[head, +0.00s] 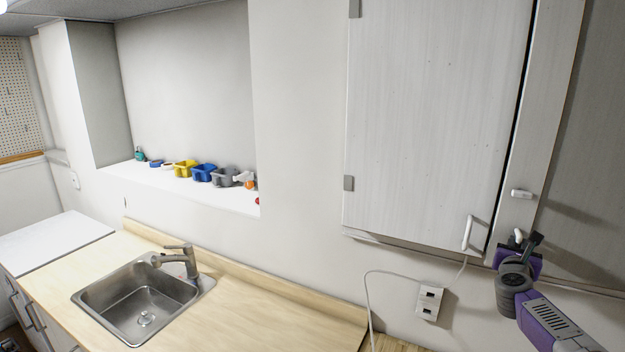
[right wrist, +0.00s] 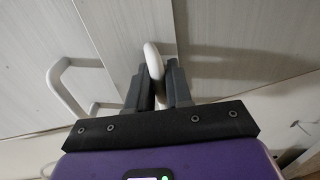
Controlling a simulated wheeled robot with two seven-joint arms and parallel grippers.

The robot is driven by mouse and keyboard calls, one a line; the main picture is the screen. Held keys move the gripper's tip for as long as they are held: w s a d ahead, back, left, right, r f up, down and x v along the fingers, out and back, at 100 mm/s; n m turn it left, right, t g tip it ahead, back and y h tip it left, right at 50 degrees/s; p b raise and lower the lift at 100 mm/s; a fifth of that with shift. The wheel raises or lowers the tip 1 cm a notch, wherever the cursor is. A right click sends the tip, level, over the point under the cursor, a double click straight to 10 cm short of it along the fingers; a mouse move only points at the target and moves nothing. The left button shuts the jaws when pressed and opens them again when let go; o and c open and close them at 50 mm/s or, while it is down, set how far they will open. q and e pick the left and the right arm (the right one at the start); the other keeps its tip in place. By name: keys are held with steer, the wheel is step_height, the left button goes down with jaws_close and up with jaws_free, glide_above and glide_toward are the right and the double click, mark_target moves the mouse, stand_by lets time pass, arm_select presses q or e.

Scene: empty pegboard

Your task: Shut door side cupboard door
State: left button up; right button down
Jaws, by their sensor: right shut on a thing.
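A pale wood-grain wall cupboard fills the upper right of the head view. Its large left door (head: 430,110) looks shut or nearly so, with a thin dark gap along its right edge. Its white handle (head: 467,233) also shows in the right wrist view (right wrist: 62,85). Right of the gap is a narrow panel (head: 545,120), then a darker panel (head: 600,150); how far these stand open I cannot tell. My right gripper (head: 524,241) is shut on a second white handle, seen in the right wrist view (right wrist: 152,58) between both fingers. My left gripper is not in view.
A white latch-like piece (head: 522,194) sits above the gripped handle. A wall socket (head: 429,302) with a white cord is below the cupboard. A counter (head: 250,310) with a sink (head: 140,300) and tap lies left. Small bins (head: 204,172) stand on a ledge.

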steer(key=shift+w+d+r+m+g+h, duration=0.15)
steer(key=shift+w+d+m+h, duration=0.1)
steer(key=shift+w, duration=0.25)
steer(key=shift+w+d+r+m+g+h, duration=0.15)
steer(key=shift+w+d+h, duration=0.1)
steer(key=shift+w, duration=0.25)
steer(key=shift+w, duration=0.1)
jaws_free()
steer(key=shift+f, duration=0.2)
steer(key=shift+a, duration=0.1)
stand_by(0.4)
